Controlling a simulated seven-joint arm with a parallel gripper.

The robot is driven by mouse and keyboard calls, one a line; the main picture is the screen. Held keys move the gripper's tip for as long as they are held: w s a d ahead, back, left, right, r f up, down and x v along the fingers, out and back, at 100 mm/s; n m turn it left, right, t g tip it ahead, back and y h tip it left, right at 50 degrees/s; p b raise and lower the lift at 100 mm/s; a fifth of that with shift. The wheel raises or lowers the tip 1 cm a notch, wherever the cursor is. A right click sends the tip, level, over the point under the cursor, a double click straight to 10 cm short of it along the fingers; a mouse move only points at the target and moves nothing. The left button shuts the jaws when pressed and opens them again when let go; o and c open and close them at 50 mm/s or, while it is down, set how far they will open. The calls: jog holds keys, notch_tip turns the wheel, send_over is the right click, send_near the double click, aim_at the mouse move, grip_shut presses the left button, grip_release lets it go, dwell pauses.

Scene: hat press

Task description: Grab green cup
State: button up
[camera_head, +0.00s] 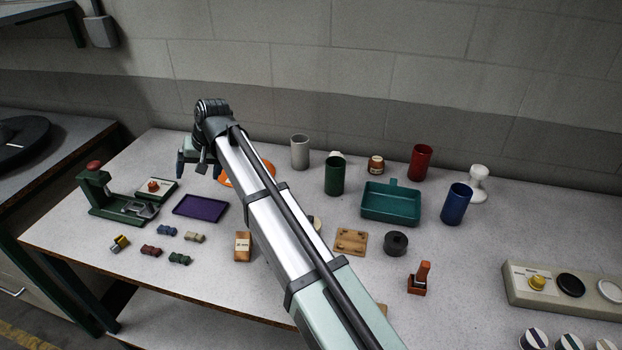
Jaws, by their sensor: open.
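The green cup (334,177) stands upright on the table, right of my arm and left of the teal tray. A white object shows just behind its rim. My gripper (191,170) is open and hangs over the left part of the table, above and behind the purple tray. It is well to the left of the green cup, with my arm crossing the picture between them. No object shows between its fingers, though they are small in the view.
A grey cup (300,152), red cup (420,162) and blue cup (455,204) stand nearby. The teal tray (391,218) lies right of the green cup. An orange plate (262,174) is partly behind my arm. A green press (103,195) and purple tray (201,206) sit left.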

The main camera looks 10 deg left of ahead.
jog(key=w+d+r+m+t+h, duration=0.1)
jog(key=w+d+r, duration=0.1)
jog(key=w+d, duration=0.5)
jog(key=w+d+r+t, duration=0.1)
jog(key=w+d, duration=0.2)
jog(key=d, duration=0.7)
jog(key=m+t+h, duration=0.1)
jog(key=t+h, duration=0.1)
send_near(335, 165)
jog(key=shift+g, duration=0.3)
jog(key=x, duration=0.5)
jog(key=s+x, duration=0.1)
jog(key=x, duration=0.2)
jog(key=shift+w+f, duration=0.1)
jog(key=shift+f, duration=0.15)
jog(key=c, duration=1.1)
jog(key=shift+r, duration=0.15)
